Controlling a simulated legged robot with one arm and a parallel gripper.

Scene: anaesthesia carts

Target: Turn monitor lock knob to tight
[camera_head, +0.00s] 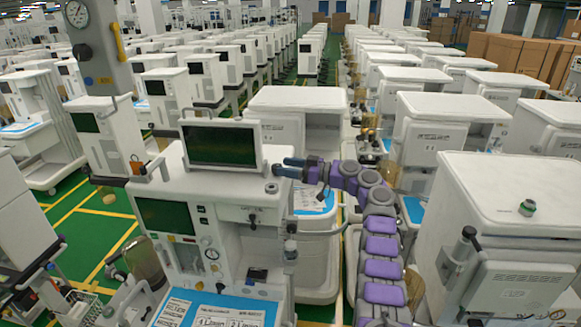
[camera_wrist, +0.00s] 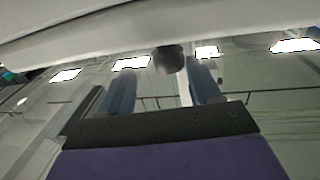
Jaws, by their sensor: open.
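The monitor (camera_head: 222,143), with a dark green screen and white frame, stands on top of the nearest white anaesthesia cart (camera_head: 225,196). My gripper (camera_head: 279,166) is open just right of the monitor's frame, its blue-grey fingers pointing left towards it. In the wrist view, a short dark round knob (camera_wrist: 168,60) sticks out from a white edge. It lies between the lines of my two open fingers (camera_wrist: 163,88), nearer the right one, beyond the gripper's base plate; contact is not clear. Its tight or loose setting cannot be read. In the head view my fingers hide that spot.
A small dark-topped round fitting (camera_head: 271,188) sits on the cart top below my fingers. Another white cart (camera_head: 297,100) stands close behind. Rows of carts fill the hall, with narrow green aisles.

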